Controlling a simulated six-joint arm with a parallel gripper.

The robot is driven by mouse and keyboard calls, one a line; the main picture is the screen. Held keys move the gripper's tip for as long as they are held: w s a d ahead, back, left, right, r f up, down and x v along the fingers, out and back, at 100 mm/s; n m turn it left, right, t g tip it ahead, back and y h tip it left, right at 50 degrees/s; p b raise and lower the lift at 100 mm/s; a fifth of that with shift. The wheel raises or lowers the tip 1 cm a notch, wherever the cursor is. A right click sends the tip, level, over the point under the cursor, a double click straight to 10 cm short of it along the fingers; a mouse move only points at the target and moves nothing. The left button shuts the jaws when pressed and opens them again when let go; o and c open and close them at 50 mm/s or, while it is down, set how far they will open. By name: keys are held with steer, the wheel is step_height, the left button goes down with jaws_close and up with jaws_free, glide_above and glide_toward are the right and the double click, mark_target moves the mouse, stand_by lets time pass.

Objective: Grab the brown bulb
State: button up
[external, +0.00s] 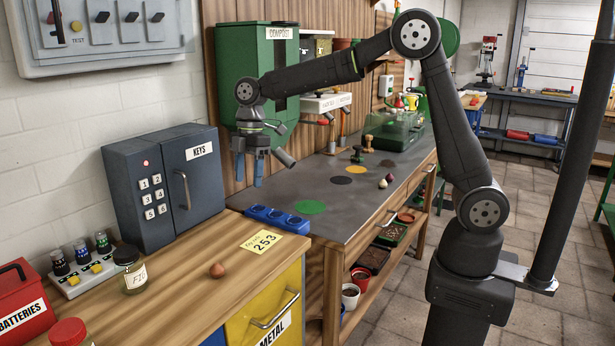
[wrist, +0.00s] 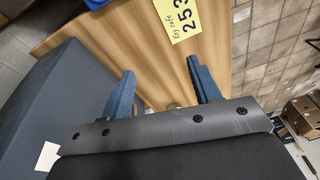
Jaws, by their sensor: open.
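A small round brown bulb (external: 217,270) with a short tip sits on the wooden bench top, in front of the grey key safe in the external view. My gripper (external: 249,180) is open and empty, pointing down. It is in the air to the right of the safe, well above and behind the bulb in the picture. In the wrist view my gripper's blue fingers (wrist: 165,86) are spread apart over the wood. A small olive-coloured thing (wrist: 174,106) shows between them, mostly hidden by the gripper body; I cannot tell what it is.
The key safe (external: 162,180) stands close beside my gripper. A glass jar (external: 132,274) is left of the bulb. A yellow 253 card (external: 263,241) and a blue tray (external: 278,219) lie behind it. Two small bulbs (external: 386,181) lie on the grey bench.

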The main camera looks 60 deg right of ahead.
step_height(320, 180, up, 3)
steer(key=n+h, duration=0.2)
glide_above(216, 264)
step_height(216, 264, down, 17)
steer(key=shift+f, duration=0.1)
steer(key=shift+c, duration=0.3)
steer(key=c, duration=1)
